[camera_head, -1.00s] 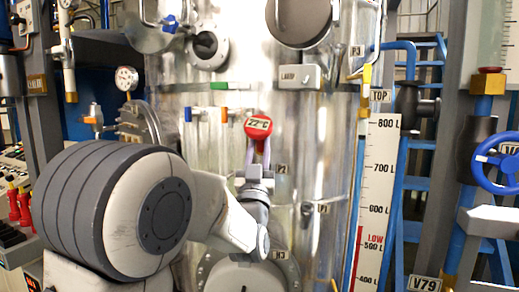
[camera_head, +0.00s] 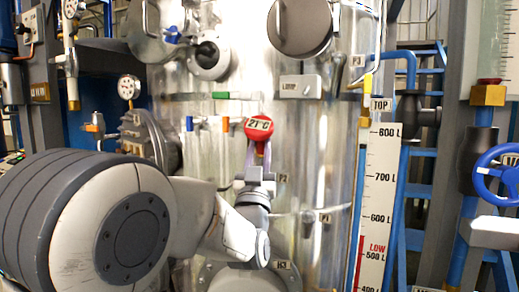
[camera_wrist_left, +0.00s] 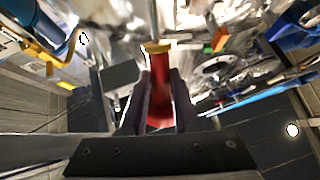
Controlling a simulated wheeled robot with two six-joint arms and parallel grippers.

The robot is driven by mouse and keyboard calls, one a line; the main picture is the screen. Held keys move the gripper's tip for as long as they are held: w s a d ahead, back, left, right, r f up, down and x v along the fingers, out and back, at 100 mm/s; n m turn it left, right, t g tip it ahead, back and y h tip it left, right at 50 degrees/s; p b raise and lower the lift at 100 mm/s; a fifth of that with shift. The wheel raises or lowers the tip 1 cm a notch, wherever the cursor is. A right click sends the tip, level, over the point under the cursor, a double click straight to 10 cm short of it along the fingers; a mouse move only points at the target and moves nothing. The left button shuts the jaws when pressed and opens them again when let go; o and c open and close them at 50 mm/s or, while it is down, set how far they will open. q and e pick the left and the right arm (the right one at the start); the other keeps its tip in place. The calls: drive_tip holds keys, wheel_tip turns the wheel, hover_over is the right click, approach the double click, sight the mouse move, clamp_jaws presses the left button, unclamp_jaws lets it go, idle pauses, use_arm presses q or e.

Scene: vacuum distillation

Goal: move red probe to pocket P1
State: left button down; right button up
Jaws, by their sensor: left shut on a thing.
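The red probe (camera_head: 258,128) has a round red head whose display reads 21°C. It is in front of the shiny metal tank (camera_head: 310,150). My left gripper (camera_head: 258,160) is shut on the probe just below its head. In the left wrist view the red body of the probe (camera_wrist_left: 160,95) stands between the two dark fingers, with a yellow-gold end. The probe's lower end is hidden. A small label that seems to read P1 (camera_head: 325,217) is on the tank to the lower right, and a P2 label (camera_head: 283,178) is close beside the gripper. Pocket openings are not clear.
A level scale (camera_head: 380,190) and blue pipes stand right of the tank. A blue handwheel (camera_head: 497,172) is at the far right. Small coloured fittings and a gauge (camera_head: 128,87) are on the left. A thin rail crosses the tank below the gripper.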

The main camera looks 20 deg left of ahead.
use_arm(q)
drive_tip(key=shift+s, duration=0.1)
drive_tip(key=s+d+f+b, duration=0.1)
drive_tip(key=s+b, duration=0.3)
drive_tip(key=s, duration=0.2)
drive_tip(key=shift+d+f, duration=0.25)
idle(1.0)
drive_tip(key=shift+s, duration=0.1)
